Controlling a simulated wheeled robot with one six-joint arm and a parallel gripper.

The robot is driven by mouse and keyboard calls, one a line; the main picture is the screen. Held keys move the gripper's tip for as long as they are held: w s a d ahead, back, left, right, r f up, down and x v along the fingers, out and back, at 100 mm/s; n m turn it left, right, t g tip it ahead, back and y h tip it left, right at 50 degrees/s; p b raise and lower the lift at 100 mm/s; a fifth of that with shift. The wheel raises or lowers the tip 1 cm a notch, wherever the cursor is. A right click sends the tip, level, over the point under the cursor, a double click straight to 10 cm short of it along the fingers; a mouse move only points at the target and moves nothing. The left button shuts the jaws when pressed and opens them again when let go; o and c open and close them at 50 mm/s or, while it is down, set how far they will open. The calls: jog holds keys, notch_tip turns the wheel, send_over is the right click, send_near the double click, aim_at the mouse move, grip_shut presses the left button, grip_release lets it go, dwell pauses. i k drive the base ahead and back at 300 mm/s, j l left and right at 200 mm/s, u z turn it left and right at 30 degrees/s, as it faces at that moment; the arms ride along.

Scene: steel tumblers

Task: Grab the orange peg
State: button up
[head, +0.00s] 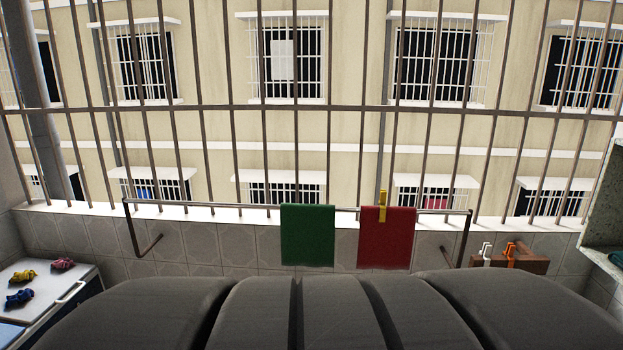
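The orange peg (510,253) is at the right, at a brown wooden piece (530,264) below the window ledge. It stands up past the top edge of the wood; whether it is clipped on or only rests there is too small to tell. A white peg (486,253) is just to its left. A yellow peg (382,204) is on the top edge of a red cloth (386,240). My gripper is not in view.
A metal rail (235,207) crosses in front of the barred window and carries a green cloth (307,236) and the red cloth. A white-topped cabinet (48,284) at the left bears several small coloured items. A speckled shelf unit (606,210) stands at the right edge.

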aim_at(509, 253)
jog(key=z, duration=1.4)
